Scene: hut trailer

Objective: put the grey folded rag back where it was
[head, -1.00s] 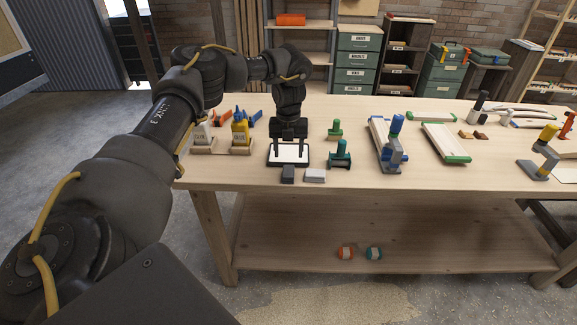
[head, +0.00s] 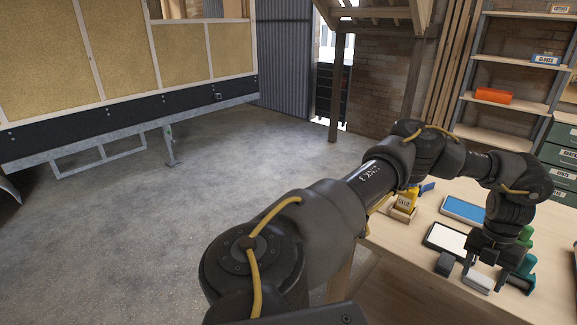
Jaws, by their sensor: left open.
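A small light grey flat piece (head: 477,283), which looks like the folded rag, lies on the workbench near its front edge. My left gripper (head: 482,268) is open, pointing down, with its fingertips at the piece's far side. I cannot tell whether they touch it. A dark grey block (head: 444,264) stands just left of it. A dark-rimmed tray with a white inside (head: 447,237) lies behind the two, partly hidden by the gripper. My right gripper is not in view.
A blue flat thing (head: 464,208) lies behind the tray. A yellow tool in a wooden holder (head: 404,205) is at the bench's left end. A green and teal clamp-like thing (head: 524,272) stands close to the right of the gripper. The floor (head: 230,180) at left is open.

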